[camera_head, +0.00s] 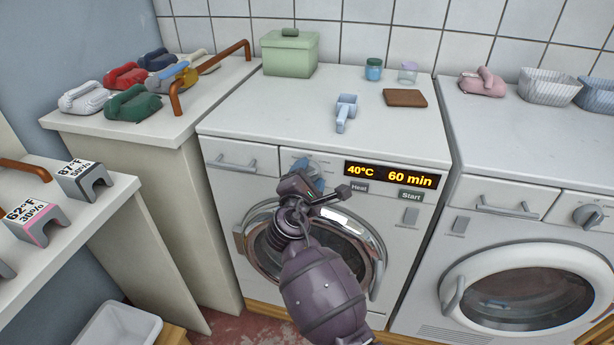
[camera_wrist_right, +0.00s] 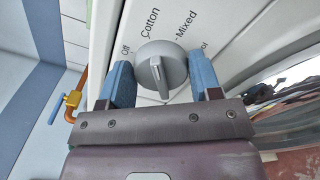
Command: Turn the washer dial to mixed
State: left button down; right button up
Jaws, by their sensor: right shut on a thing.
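The washer (camera_head: 330,130) stands in the middle of the head view, with a lit display (camera_head: 395,176) reading 40°C and 60 min. Its grey round dial (camera_wrist_right: 162,68) shows in the wrist view, with Off, Cotton and Mixed printed around it and a fourth label partly hidden. The dial's ridge runs roughly up and down in that view, its upper end toward Cotton; the exact setting is unclear. My right gripper (camera_head: 308,176) is shut on the dial, one blue finger on each side. In the head view my gripper mostly hides the dial. My left gripper is out of view.
Heat (camera_head: 359,187) and Start (camera_head: 411,195) buttons sit right of the dial. The round washer door (camera_head: 377,262) is below, partly behind my arm. A green box (camera_head: 290,55), blue scoop (camera_head: 345,112), jars and a brown block (camera_head: 405,98) lie on top. A second machine (camera_head: 500,140) stands right.

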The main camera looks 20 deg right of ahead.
jog(key=shift+f+m, duration=0.2)
jog(key=shift+m, duration=0.7)
jog(key=m+b, duration=0.1)
jog(key=m, duration=0.1)
jog(key=shift+m, duration=0.3)
jog(key=shift+m+b, duration=0.6)
jog(key=shift+m, duration=0.5)
jog(key=shift+r+m, duration=0.1)
jog(key=shift+m, duration=0.2)
jog(key=o, duration=0.8)
jog(key=shift+d, duration=0.1)
jog(key=shift+o, duration=0.4)
